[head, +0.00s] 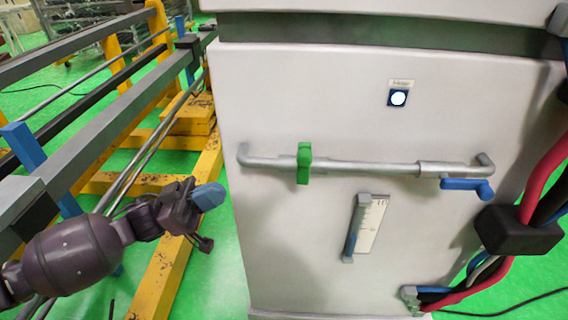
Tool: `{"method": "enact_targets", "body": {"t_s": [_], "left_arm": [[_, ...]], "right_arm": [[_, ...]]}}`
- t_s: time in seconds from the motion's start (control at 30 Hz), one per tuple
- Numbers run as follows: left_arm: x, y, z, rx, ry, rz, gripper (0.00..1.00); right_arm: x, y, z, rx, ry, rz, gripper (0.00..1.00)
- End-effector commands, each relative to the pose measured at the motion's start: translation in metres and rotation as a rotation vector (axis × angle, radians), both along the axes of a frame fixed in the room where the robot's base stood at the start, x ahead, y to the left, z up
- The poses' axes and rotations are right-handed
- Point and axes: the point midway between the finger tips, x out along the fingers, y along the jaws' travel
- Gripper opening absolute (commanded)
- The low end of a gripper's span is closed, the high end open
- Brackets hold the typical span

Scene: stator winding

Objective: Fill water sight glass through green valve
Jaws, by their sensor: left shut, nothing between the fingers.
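The green valve (304,163) sits on a horizontal grey pipe (370,168) across the front of a white cabinet (290,110). Its green handle stands upright, across the pipe. The sight glass (353,230) is a tilted tube with a white scale plate (370,226), below the pipe. The water level in it is too small to tell. My left gripper (207,196) is shut and empty, with blue fingertips, left of the cabinet and lower than the green valve, apart from it. My right gripper is not in view.
A blue-handled valve (466,184) is at the pipe's right end. A round white button (398,98) in a blue frame is above the pipe. Red and black cables (540,180) run down the right side. Yellow and grey frames (180,120) stand at left on the green floor.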

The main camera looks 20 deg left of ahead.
Motion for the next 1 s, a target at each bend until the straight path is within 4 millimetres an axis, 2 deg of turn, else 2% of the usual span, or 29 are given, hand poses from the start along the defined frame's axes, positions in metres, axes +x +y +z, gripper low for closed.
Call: {"method": "enact_targets", "body": {"t_s": [0.3,0.47,1.0], "left_arm": [[0.001,-0.001,0.0,0.0,0.0,0.002,0.0],[0.004,-0.011,0.007,-0.001,-0.004,0.001,0.0],[0.031,-0.088,0.049,-0.002,-0.005,0.001,0.0]], "right_arm": [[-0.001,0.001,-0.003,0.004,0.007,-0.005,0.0],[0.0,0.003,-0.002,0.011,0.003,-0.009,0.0],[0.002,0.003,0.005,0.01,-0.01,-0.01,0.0]]}}
